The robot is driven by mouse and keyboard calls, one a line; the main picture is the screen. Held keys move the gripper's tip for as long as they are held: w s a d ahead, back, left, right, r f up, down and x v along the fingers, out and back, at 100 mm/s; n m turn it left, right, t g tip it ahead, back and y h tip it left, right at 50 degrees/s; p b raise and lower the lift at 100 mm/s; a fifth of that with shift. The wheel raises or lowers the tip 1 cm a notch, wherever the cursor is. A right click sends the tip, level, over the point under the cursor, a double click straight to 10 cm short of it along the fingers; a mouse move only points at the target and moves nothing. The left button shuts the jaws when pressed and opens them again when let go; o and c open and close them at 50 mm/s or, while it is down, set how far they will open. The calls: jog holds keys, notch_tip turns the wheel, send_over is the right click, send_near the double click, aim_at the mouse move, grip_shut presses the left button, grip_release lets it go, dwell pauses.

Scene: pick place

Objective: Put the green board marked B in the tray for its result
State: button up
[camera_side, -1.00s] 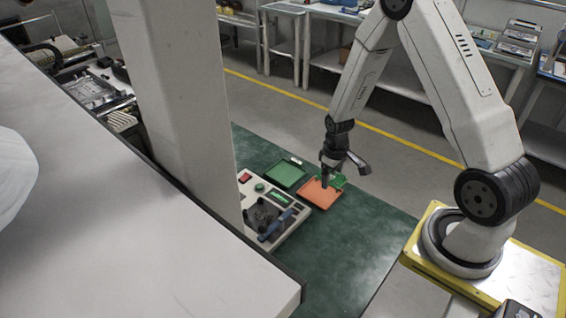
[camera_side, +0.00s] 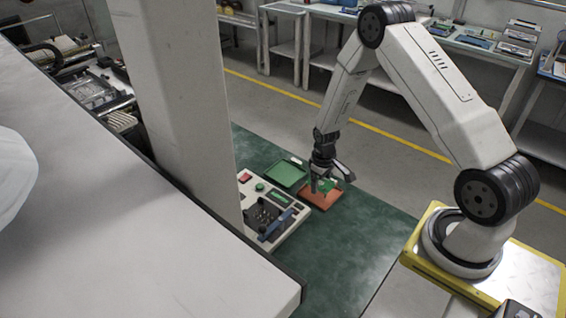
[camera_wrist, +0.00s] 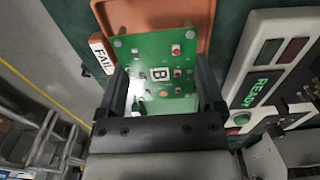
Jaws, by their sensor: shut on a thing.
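The green board marked B (camera_wrist: 150,60) is held between the two jaws of my gripper (camera_wrist: 165,100), which is shut on its sides. Its B label faces the wrist camera. In the side view my gripper (camera_side: 328,181) and the board are over the orange tray (camera_side: 318,201). In the wrist view this tray (camera_wrist: 203,32) lies behind the board, with a FAIL label (camera_wrist: 102,54) beside it. I cannot tell whether the board touches the tray. The green tray (camera_side: 286,174) sits just behind and left of the orange one, with nothing visible in it.
A test station (camera_side: 272,210) with a dark fixture and blue lever stands left of the trays. Its display reads READY (camera_wrist: 263,87) in the wrist view. The green mat (camera_side: 360,240) is clear in front of the trays. A white pillar (camera_side: 180,100) stands at the left.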

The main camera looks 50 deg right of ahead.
aim_at(321, 183)
jog(key=shift+f, duration=1.1)
jog(key=shift+f, duration=0.15)
jog(key=o, duration=0.8)
jog(key=shift+c, duration=0.2)
notch_tip(321, 183, up, 12)
jog(key=shift+r, duration=0.25)
